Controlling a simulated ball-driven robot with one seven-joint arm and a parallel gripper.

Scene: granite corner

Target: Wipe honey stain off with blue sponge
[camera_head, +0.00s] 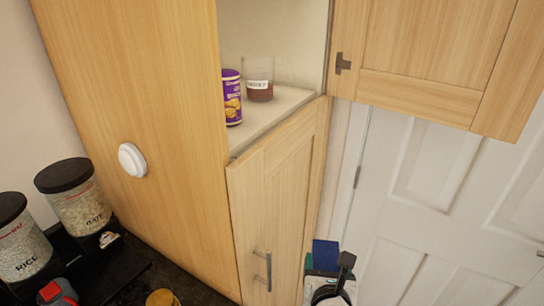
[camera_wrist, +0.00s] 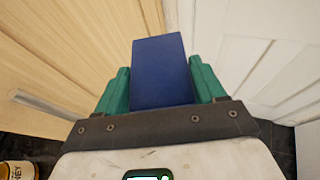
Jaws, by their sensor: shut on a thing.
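The blue sponge (camera_wrist: 161,72) is a flat block standing up between the two green fingers of my gripper (camera_wrist: 162,84), which is shut on it. In the head view the sponge (camera_head: 326,254) shows at the bottom, just right of the wooden cupboard, with my gripper (camera_head: 328,272) below it. The sponge is held in the air, in front of the cupboard and the white door. A jar labelled honey (camera_wrist: 17,171) is at the lower left corner of the wrist view. No honey stain can be made out in either view.
The cupboard's upper door (camera_head: 437,55) hangs open; its shelf (camera_head: 272,118) holds a purple can (camera_head: 232,98) and a glass jar (camera_head: 259,80). The lower door (camera_head: 280,200) has a metal handle. Rice (camera_head: 22,245) and oats (camera_head: 80,205) jars stand on the dark counter at left. A white door (camera_head: 450,200) is at right.

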